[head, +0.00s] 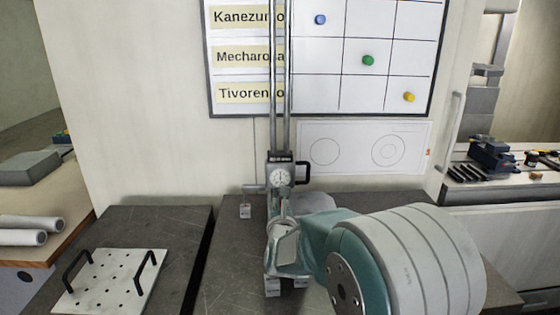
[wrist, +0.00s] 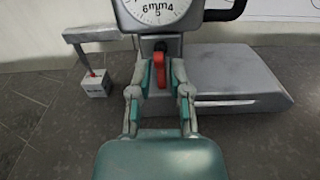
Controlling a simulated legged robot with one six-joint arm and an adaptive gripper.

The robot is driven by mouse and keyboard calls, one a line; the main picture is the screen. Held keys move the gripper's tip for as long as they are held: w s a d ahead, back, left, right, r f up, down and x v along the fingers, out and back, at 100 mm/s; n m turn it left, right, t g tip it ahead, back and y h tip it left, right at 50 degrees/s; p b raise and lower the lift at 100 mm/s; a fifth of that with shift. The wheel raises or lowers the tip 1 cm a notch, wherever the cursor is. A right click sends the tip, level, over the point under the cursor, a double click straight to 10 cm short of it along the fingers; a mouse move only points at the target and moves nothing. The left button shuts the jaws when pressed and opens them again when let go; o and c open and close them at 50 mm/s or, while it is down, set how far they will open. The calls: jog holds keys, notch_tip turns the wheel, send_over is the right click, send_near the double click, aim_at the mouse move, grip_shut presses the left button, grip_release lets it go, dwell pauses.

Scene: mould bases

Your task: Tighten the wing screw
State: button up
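The height gauge stands on the dark table, with a dial carriage (head: 281,175) on two tall rods in the head view. Its dial (wrist: 157,8) is at the top of the wrist view. Below the dial, a red lever-like part (wrist: 184,75), which appears to be the wing screw, stands roughly upright. My gripper (wrist: 169,82) is open, its two fingers on either side of the red part. The red part is close to the right finger; I cannot tell if they touch. In the head view my arm hides the red part.
The gauge's grey base (wrist: 238,75) lies to the right. A perforated plate with black handles (head: 110,281) lies on the left table. A wall board (head: 330,60) hangs behind.

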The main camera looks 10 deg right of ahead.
jog(key=shift+r, duration=0.25)
dwell(0.3)
jog(key=shift+s+a, duration=0.2)
jog(key=shift+s, duration=0.8)
jog(key=shift+s+a, duration=0.2)
jog(key=shift+s, duration=0.75)
jog(key=shift+s+a, duration=0.2)
jog(key=shift+s, duration=0.8)
